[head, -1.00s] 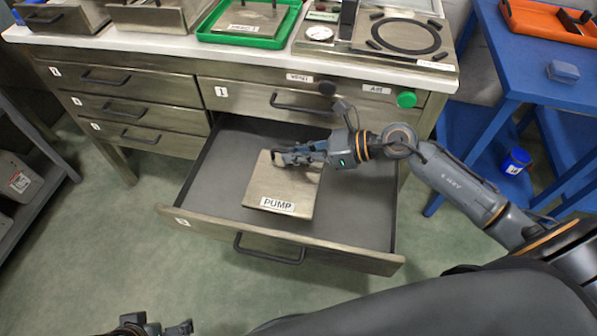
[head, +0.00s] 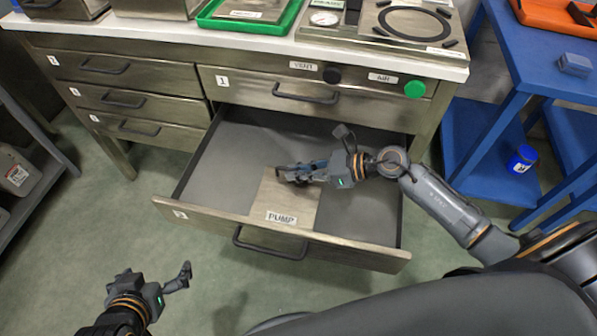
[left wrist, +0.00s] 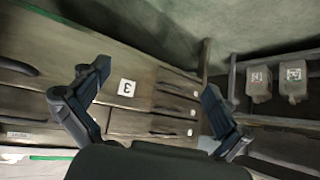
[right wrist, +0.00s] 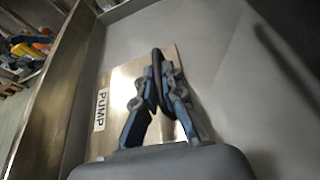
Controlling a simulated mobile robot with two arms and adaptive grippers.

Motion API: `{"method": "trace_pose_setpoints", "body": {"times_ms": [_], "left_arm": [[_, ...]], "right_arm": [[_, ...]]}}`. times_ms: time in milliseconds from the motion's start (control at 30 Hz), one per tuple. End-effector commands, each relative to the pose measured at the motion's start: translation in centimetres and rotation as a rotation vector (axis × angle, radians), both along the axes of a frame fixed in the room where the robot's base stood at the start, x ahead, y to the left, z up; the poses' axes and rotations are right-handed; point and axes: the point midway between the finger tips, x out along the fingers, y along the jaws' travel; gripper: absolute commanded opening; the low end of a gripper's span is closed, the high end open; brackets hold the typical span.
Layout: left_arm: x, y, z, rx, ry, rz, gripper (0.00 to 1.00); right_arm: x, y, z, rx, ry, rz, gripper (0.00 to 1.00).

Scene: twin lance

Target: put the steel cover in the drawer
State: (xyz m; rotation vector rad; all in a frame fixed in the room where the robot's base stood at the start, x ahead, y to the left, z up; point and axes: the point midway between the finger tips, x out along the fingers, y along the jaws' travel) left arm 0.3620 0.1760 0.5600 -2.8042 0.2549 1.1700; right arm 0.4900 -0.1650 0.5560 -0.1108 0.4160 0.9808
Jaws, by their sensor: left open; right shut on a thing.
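The steel cover (head: 297,212) is a flat metal plate with a PUMP label and a dark handle. It is within the outline of the open drawer (head: 228,155), near the drawer's front panel. My right gripper (head: 283,175) is shut on the cover's handle. In the right wrist view the cover (right wrist: 122,80) lies over the grey drawer floor (right wrist: 235,70), and the fingers close around the handle. I cannot tell whether the cover touches the floor. My left gripper (head: 157,277) is open and empty, in front of the drawer on the left.
The workbench (head: 160,30) holds a green tray (head: 252,22) and a plate with a black ring (head: 414,22). Closed drawers (head: 125,100) are at the left. A blue table (head: 480,130) stands at the right, a grey shelf (head: 30,200) at the far left. The drawer's left part is clear.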

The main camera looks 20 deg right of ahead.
Motion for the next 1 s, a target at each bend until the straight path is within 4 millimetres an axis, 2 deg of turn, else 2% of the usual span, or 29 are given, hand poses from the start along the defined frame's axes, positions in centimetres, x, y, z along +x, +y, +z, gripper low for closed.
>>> {"method": "trace_pose_setpoints", "body": {"times_ms": [133,200,267,667,767,1000], "left_arm": [[0.0,0.0,0.0,0.0,0.0,0.0,1.0],[0.0,0.0,0.0,0.0,0.001,0.0,1.0],[0.0,0.0,0.0,0.0,0.001,0.0,1.0],[-0.1,0.0,0.0,0.002,0.008,0.0,1.0],[-0.8,0.3,-0.4,0.01,0.048,0.003,1.0],[-3.3,1.1,-1.6,0.039,0.178,0.014,1.0]], "right_arm": [[0.0,0.0,0.0,0.0,-0.001,0.0,0.0],[-0.1,0.0,-0.1,-0.003,0.001,0.002,0.18],[-0.1,0.0,-0.1,-0.001,0.001,0.001,0.3],[-0.3,-0.5,0.2,-0.003,0.001,-0.001,0.31],[-1.0,-1.6,0.7,-0.004,0.003,-0.001,0.31],[-3.6,-5.6,2.7,-0.006,0.004,-0.001,0.31]]}}
